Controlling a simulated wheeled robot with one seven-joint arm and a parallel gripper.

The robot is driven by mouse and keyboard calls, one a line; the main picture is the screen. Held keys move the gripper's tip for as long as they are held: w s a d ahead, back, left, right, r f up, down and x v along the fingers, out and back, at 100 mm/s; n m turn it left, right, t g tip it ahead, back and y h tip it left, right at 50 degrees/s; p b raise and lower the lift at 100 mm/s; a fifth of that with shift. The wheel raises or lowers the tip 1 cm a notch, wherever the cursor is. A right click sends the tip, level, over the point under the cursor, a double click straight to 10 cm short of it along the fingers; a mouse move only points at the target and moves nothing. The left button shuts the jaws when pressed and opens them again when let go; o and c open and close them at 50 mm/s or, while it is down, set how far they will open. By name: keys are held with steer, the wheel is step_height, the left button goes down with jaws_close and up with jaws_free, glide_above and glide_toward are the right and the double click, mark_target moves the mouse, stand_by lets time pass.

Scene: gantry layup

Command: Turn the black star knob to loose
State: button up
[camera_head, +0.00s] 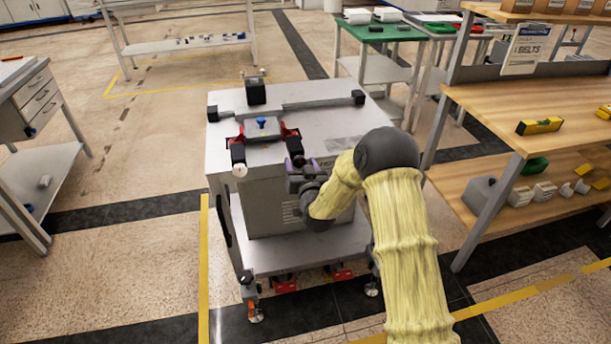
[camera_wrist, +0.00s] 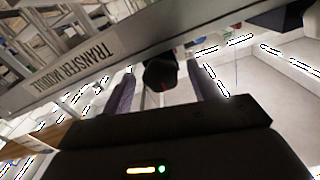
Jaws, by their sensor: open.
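A black knob (camera_wrist: 160,74) shows in the wrist view, under the edge of a panel marked TRANSFER MODULE. It is dark, and its lobes are hard to make out. My gripper (camera_wrist: 162,69) is open, with one purple finger on each side of the knob. I cannot tell whether either finger touches it. In the head view my gripper (camera_head: 301,170) is at the front edge of the grey cart (camera_head: 215,158). There the knob cannot be made out and seems hidden by my gripper.
On the cart top are a small plate with a blue knob (camera_head: 262,123), red and black clamps (camera_head: 290,135) on both sides, and a black block (camera_head: 256,91). A wooden shelf (camera_head: 520,105) stands close on the right. Open floor lies left of the cart.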

steer(key=v, duration=1.7)
steer(key=shift+b, duration=0.3)
steer(key=shift+s+d+r, duration=0.1)
steer(key=shift+d, duration=0.05)
steer(key=s+d+r+m+g+h, duration=0.15)
steer(key=s+d+g+h, duration=0.35)
steer(key=s+d+g, duration=1.2)
step_height(320, 180, up, 23)
steer(key=s+a+t+p, duration=0.1)
steer(key=s+t+p, duration=0.1)
steer(key=p, duration=2)
steer(key=shift+s+a, duration=0.3)
